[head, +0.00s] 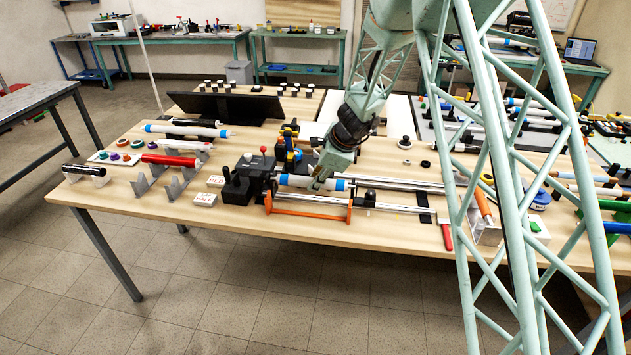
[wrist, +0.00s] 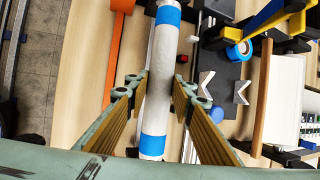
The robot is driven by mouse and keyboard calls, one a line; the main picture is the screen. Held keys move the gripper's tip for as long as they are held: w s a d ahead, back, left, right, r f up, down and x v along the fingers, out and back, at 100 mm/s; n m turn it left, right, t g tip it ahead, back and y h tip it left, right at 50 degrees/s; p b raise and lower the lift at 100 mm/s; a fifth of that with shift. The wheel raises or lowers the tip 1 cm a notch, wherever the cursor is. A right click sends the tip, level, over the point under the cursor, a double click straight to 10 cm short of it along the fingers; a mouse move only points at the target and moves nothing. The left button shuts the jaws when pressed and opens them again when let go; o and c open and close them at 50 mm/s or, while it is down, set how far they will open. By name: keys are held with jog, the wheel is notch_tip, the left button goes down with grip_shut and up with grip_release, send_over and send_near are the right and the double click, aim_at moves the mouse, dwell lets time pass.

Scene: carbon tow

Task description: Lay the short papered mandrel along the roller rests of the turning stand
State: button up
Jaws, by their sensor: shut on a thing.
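My gripper (head: 318,186) is shut on the short papered mandrel, a white tube with blue bands at both ends (head: 296,181). In the wrist view the mandrel (wrist: 158,75) runs nearly upright between the two fingers (wrist: 159,80), which grip it near its middle. In the head view it lies roughly level over the turning stand, just right of the stand's black headstock (head: 243,183). Bright rails (head: 400,186) run on to the right. The roller rests are hidden under the mandrel and gripper, and I cannot tell whether the mandrel touches them.
An orange bar (head: 308,209) runs along the stand's front. Grey V-shaped pieces (wrist: 240,92) and a blue tape roll (wrist: 239,51) lie beside the mandrel. A red tube (head: 170,160) and a long white tube (head: 186,131) rest on supports at left. Bare tabletop shows at the front left.

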jog(key=shift+f, duration=0.1)
jog(key=o, duration=1.1)
jog(key=shift+c, duration=0.2)
jog(key=v, duration=1.2)
jog(key=shift+s+d, duration=0.1)
jog(key=shift+s, duration=0.05)
dwell(0.4)
